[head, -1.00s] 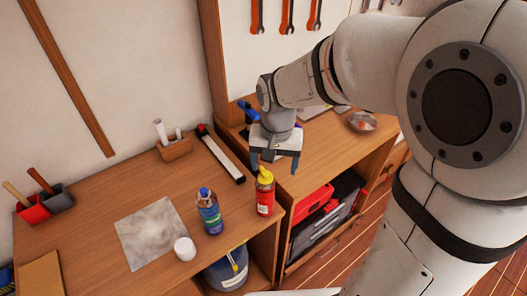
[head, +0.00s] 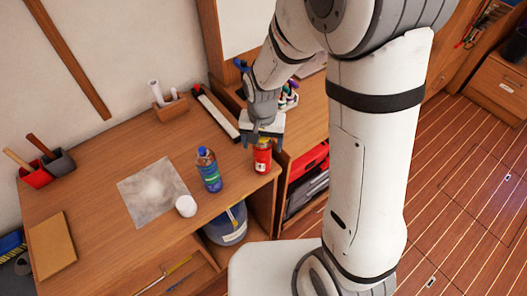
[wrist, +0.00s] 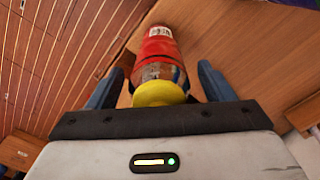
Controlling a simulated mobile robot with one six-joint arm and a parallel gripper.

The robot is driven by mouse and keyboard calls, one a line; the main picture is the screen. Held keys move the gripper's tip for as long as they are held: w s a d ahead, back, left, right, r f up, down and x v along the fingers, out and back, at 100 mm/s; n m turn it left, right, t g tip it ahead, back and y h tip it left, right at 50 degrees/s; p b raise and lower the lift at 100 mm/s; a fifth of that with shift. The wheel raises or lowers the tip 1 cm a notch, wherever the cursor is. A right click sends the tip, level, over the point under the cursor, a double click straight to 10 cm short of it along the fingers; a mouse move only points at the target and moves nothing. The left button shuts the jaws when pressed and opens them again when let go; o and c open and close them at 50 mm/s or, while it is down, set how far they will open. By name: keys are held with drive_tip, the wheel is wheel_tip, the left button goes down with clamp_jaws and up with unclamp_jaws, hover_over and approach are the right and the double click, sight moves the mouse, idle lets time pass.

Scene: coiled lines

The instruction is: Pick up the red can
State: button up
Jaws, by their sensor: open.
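The red can (head: 262,159) stands upright near the right end of the wooden workbench, with its top hidden behind my gripper in the head view. In the wrist view the can (wrist: 158,50) shows its red side, a label and a yellow cap (wrist: 157,94). My gripper (head: 263,138) is right above and around the can's top. In the wrist view my gripper (wrist: 159,80) is open, with one blue finger on each side of the can and visible gaps beside it.
A blue-capped bottle (head: 208,170) and a white round container (head: 186,206) stand left of the can. A grey sheet (head: 150,190) lies further left. A black-and-white bar (head: 216,115) lies behind. The bench edge is close on the right.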

drive_tip(key=shift+c, duration=0.3)
clamp_jaws()
idle(0.5)
